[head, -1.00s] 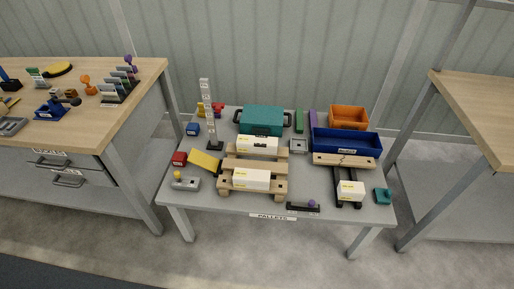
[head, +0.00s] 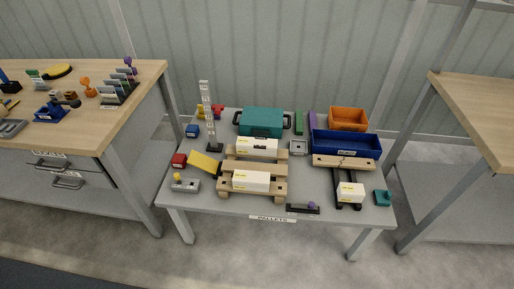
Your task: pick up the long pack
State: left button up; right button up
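Three white packs with yellow marks are on the grey table (head: 225,206). One white pack (head: 257,147) lies on the back part of a wooden pallet (head: 280,187). A second white pack (head: 251,181) lies on the front part of the pallet. A third, shorter white pack (head: 350,192) sits at the front right, on a dark two-pronged frame (head: 338,178). The back pack looks slightly longer than the front one, but I cannot tell for sure which is the long pack. Neither of my grippers is in view.
A teal case (head: 262,121) stands behind the pallet. A blue bin (head: 346,146) and an orange bin (head: 348,118) are at the back right. A tall marked post (head: 207,112) and a yellow ramp (head: 204,163) stand left of the pallet. Wooden workbenches (head: 95,120) flank the table.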

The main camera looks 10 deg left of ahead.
aim_at(267, 147)
jog(key=i+l+z, duration=0.2)
jog(key=i+l, duration=1)
jog(key=k+l, duration=0.05)
jog(key=l, duration=0.05)
